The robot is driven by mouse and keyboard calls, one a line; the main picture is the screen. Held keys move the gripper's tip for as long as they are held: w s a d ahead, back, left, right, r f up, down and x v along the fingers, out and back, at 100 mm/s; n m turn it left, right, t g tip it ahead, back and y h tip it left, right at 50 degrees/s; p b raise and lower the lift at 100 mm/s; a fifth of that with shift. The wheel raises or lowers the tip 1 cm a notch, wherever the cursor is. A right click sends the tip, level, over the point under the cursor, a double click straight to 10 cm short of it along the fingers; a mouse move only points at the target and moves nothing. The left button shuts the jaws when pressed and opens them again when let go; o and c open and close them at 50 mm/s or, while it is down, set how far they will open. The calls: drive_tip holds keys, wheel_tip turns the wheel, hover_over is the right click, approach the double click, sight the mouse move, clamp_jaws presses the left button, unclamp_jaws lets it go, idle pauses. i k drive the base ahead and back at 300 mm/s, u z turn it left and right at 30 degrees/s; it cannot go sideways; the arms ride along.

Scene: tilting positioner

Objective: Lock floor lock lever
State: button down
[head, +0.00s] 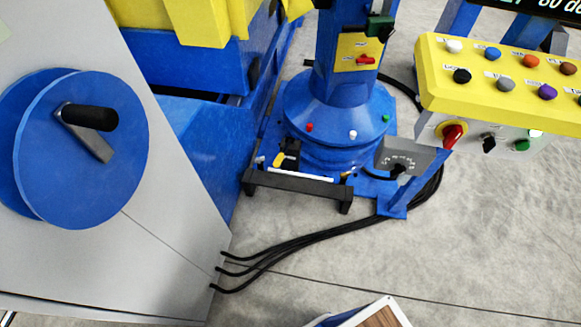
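A blue column (340,90) stands on a round blue base on the floor in the upper middle of the head view. A small black lever with a yellow part (285,157) sits low at the left front of this base, behind a black bar. It may be the floor lock lever, but its label and setting are too small to read. A red handle (366,61) lies roughly level on a yellow plate higher on the column. My gripper is not in view.
A grey cabinet with a blue handwheel (125,175) stands at left. A yellow control box (500,85) with several coloured buttons is at upper right. Black cables (310,237) cross the floor. A wood-topped item (375,316) shows at the bottom edge. Floor at lower right is clear.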

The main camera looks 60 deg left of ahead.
sight(278, 159)
drive_tip(key=u, duration=0.05)
drive_tip(key=i, duration=1.1)
drive_tip(key=u, duration=2.25)
